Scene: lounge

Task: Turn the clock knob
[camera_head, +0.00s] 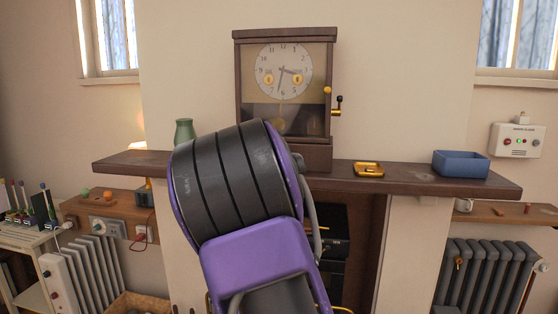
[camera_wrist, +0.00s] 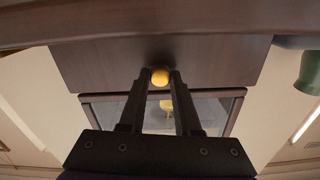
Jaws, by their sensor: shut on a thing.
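A dark wooden clock (camera_head: 235,90) stands upright on the mantel, with a pale round dial (camera_head: 284,70) and a glass front. My arm hides the lower left of the clock and my gripper in the head view. In the wrist view the clock appears upside down. My gripper (camera_wrist: 160,78) has both fingertips at a round yellow knob (camera_wrist: 160,76) on the clock's base (camera_wrist: 215,65), shut on it. Another yellow knob (camera_head: 327,90) sits at the right of the clock's door. A crank with a black end (camera_head: 337,108) sticks out of its right side.
On the mantel shelf (camera_head: 410,179) a green vase (camera_head: 184,131) stands left of the clock.

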